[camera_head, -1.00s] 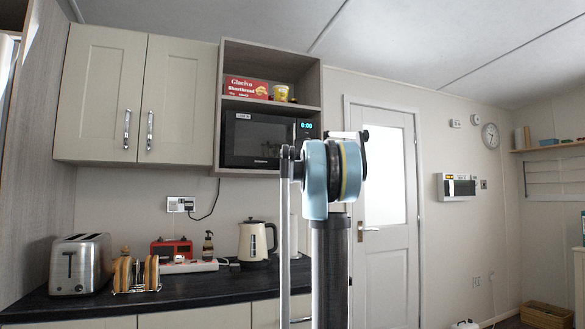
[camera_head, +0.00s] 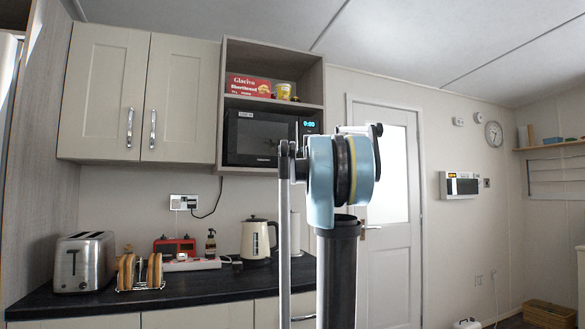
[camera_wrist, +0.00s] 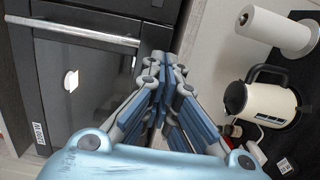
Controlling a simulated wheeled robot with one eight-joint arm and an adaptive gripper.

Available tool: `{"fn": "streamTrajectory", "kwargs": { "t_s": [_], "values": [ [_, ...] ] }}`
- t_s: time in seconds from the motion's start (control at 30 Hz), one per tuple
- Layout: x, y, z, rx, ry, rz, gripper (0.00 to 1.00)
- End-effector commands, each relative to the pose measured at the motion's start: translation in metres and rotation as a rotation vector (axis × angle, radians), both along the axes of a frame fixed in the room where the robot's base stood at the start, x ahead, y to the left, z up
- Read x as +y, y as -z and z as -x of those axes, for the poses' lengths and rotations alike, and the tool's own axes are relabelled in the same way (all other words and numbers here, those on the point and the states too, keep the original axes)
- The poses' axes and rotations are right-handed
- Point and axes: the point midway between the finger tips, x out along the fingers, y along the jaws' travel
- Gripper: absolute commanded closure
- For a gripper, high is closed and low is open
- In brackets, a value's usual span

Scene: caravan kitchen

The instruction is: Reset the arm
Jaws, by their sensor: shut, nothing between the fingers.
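My gripper (camera_wrist: 165,72) shows in the wrist view with its blue and grey fingers drawn together and nothing between them. It is in the air, with a dark, glossy appliance front (camera_wrist: 85,85) to its left, which looks like the microwave, and the counter things to its right. In the head view my arm (camera_head: 340,180), with a light blue joint on a dark upright link, rises in front of the counter and door. I cannot make out the gripper's fingers in the head view.
The microwave (camera_head: 262,139) sits in a wall niche under a shelf with a red box (camera_head: 248,86). A cream kettle (camera_head: 256,241) stands on the dark counter with a toaster (camera_head: 84,263) and a toast rack (camera_head: 139,272). A paper roll (camera_wrist: 275,30) stands near the kettle.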

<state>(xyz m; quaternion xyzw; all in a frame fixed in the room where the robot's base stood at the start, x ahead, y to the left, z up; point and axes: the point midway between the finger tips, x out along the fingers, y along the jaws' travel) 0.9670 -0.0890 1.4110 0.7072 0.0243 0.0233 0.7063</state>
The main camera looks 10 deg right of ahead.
Motion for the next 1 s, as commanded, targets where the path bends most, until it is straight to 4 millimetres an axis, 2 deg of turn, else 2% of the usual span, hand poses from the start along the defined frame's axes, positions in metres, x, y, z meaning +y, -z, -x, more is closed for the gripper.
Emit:
{"fn": "streamTrajectory", "kwargs": {
  "t_s": [0.03,0.1,0.3,0.5,0.77,0.87,0.97,1.0],
  "values": [
    [-0.003,-0.001,0.012,-0.001,0.004,0.000,1.00],
    [-0.006,-0.002,0.024,-0.001,0.004,0.000,1.00],
    [-0.009,-0.002,0.050,-0.002,0.003,0.000,1.00],
    [-0.010,-0.003,0.063,-0.002,0.001,0.000,1.00],
    [-0.009,-0.001,0.067,-0.004,0.005,-0.007,1.00],
    [-0.014,0.006,0.074,-0.013,0.049,-0.053,1.00],
    [-0.025,0.026,0.091,-0.026,0.141,-0.153,1.00],
    [-0.031,0.039,0.100,-0.026,0.188,-0.205,1.00]
  ]
}}
